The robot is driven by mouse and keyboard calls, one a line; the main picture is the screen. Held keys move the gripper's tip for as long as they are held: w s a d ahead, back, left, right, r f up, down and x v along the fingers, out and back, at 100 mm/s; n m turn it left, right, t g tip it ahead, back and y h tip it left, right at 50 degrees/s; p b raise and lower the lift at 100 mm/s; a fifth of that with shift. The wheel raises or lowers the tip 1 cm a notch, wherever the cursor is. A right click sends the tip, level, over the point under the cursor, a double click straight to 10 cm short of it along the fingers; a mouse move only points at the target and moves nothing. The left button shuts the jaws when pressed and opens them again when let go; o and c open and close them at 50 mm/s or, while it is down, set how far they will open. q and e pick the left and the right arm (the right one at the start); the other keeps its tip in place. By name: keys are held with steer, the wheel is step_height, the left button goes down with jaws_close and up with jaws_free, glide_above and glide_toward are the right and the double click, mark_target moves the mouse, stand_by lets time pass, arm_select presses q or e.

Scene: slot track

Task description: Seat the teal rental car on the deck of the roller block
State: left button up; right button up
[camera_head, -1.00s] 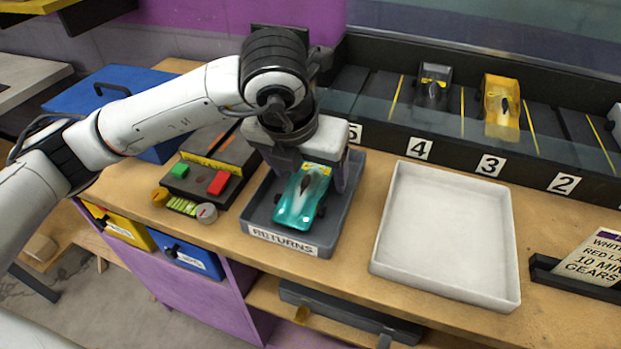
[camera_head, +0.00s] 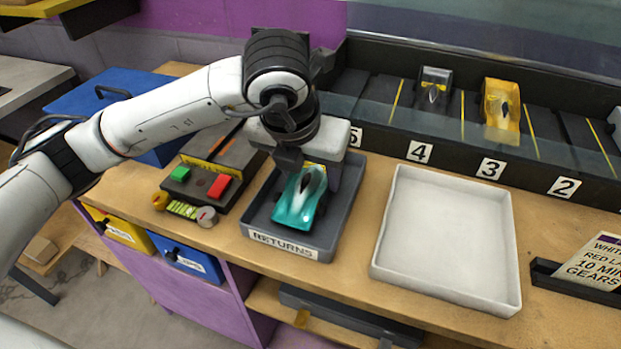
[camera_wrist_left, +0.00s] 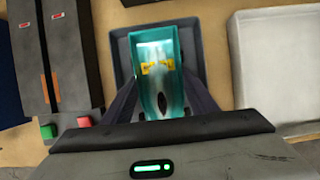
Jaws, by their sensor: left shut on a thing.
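The teal car (camera_head: 293,213), with a white stripe and a yellow label, is in the grey tray marked RETURNS (camera_head: 252,213). I cannot tell whether it touches the tray floor. My left gripper (camera_head: 306,172) comes down from above and is shut on the car's sides. In the left wrist view the teal car (camera_wrist_left: 153,48) lies between the two dark fingers of the left gripper (camera_wrist_left: 162,92). A dark block with a green and a red button (camera_head: 216,167) stands left of the tray; I cannot tell whether it is the roller block. My right gripper is not in view.
An empty white tray (camera_head: 384,245) is to the right. Behind it is a numbered dark rack (camera_head: 455,166) with a dark car (camera_head: 433,90) and a yellow car (camera_head: 501,110). A blue box (camera_head: 105,97) is at the back left. A sign (camera_head: 597,262) stands at the right.

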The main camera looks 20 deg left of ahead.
mark_target(311, 170)
arm_select(q)
step_height(311, 170, up, 7)
steer(key=shift+f, duration=0.1)
steer(key=w+a+r+p, duration=0.1)
steer(key=w+a+r, duration=0.1)
steer(key=w+a, duration=0.5)
steer(key=w+a+r+p, duration=0.2)
steer(key=w+a+r, duration=0.1)
steer(key=a, duration=0.8)
steer(key=shift+t, duration=0.4)
steer(key=shift+a+f+b, duration=0.1)
steer(key=shift+f+b, duration=2.15)
steer(key=shift+f, duration=0.6)
steer(key=shift+f+b, duration=0.5)
steer(key=shift+f, duration=0.4)
steer(key=shift+f+b, duration=0.3)
steer(key=shift+b, duration=0.05)
steer(key=shift+s, duration=0.1)
